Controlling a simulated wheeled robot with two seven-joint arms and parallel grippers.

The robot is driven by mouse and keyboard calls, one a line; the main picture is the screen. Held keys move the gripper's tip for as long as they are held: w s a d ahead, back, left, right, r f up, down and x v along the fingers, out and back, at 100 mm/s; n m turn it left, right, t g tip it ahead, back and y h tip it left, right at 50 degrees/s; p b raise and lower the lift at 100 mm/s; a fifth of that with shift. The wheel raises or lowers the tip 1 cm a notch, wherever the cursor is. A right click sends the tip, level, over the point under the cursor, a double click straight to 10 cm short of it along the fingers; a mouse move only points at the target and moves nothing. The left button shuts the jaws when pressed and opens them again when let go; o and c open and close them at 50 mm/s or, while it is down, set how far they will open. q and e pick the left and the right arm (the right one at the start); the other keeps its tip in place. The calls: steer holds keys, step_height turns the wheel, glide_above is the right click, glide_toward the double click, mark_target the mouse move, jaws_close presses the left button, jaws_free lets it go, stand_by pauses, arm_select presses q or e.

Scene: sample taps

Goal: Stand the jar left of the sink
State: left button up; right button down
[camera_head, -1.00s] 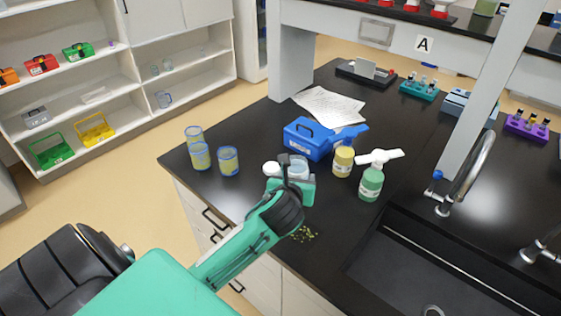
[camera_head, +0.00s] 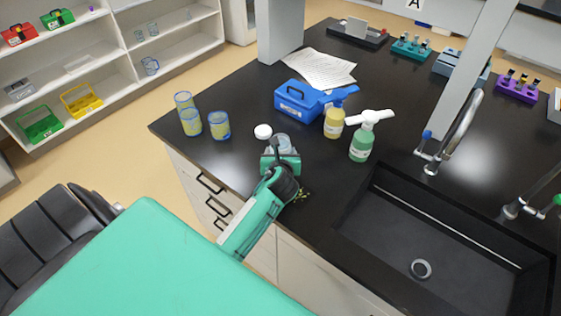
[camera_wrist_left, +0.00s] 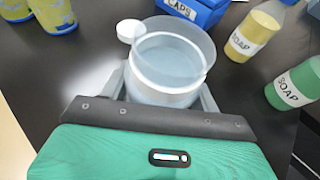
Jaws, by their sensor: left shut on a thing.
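A clear, open jar (camera_head: 285,144) is held in my left gripper (camera_head: 281,158), upright or nearly so, above or on the black counter. The wrist view shows the jar (camera_wrist_left: 172,75) between the fingers (camera_wrist_left: 165,92), which are shut on it. I cannot tell whether its base touches the counter. A round white cap (camera_head: 263,131) lies close behind it, to the left. The black sink (camera_head: 395,240) is set into the counter to the right of the jar. My right gripper is not in view.
A green soap bottle (camera_head: 362,140), a yellow bottle (camera_head: 334,120) and a blue caps box (camera_head: 298,105) stand behind the jar. Several blue-rimmed beakers (camera_head: 219,126) stand at the left. Small crumbs (camera_head: 303,194) lie left of the sink. A faucet (camera_head: 455,130) rises behind it.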

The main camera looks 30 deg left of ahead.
arm_select(q)
step_height(320, 180, down, 4)
steer(key=shift+r, duration=0.1)
steer(key=shift+f, duration=0.55)
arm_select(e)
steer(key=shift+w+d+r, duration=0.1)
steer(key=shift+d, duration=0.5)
arm_select(q)
steer(key=o, duration=1)
steer(key=shift+f, duration=0.1)
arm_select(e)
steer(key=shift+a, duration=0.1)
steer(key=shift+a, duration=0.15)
arm_select(q)
steer(key=shift+s+d, duration=0.15)
steer(key=shift+s, duration=0.05)
steer(key=b+v, duration=0.1)
steer(key=v, duration=1)
steer(key=shift+s+d+r+b, duration=0.15)
steer(key=shift+s+r+b, duration=0.05)
steer(key=shift+r+b, duration=0.15)
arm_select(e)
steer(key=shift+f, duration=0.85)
